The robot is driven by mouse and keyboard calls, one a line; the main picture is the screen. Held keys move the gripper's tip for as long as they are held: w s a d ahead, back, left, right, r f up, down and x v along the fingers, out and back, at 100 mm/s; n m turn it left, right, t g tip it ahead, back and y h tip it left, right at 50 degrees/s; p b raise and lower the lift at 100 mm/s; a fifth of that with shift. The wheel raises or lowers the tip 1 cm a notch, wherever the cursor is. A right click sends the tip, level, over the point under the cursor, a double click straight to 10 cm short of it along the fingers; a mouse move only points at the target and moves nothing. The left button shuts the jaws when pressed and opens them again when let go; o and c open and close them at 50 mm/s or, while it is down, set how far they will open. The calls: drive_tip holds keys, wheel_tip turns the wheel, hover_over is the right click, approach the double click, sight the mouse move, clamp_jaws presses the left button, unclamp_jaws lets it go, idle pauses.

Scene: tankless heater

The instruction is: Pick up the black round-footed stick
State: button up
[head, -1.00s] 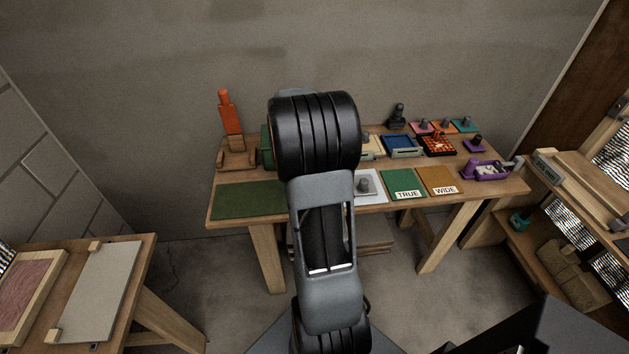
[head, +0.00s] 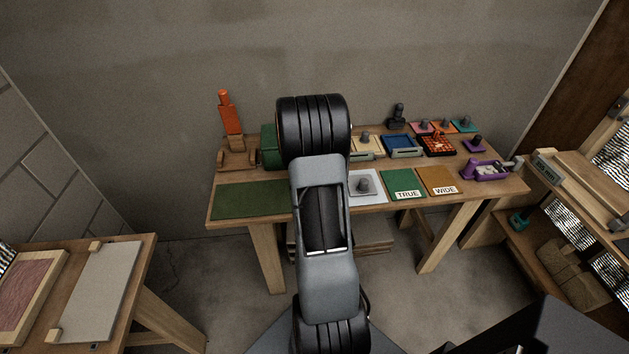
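A small black upright piece (head: 398,115) with a wider foot stands at the back of the wooden bench, right of my arm. It may be the black round-footed stick, but it is too small to tell whether its foot is round. My arm rises through the middle of the head view and covers part of the bench. My gripper is not visible, so I cannot see whether it holds anything.
The bench (head: 300,200) carries an orange upright tool (head: 229,112), a green mat (head: 250,199), a blue tray (head: 402,144), an orange grid block (head: 438,144), TRUE (head: 404,181) and WIDE (head: 437,178) cards and a purple holder (head: 487,171). Another table (head: 100,290) stands at left.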

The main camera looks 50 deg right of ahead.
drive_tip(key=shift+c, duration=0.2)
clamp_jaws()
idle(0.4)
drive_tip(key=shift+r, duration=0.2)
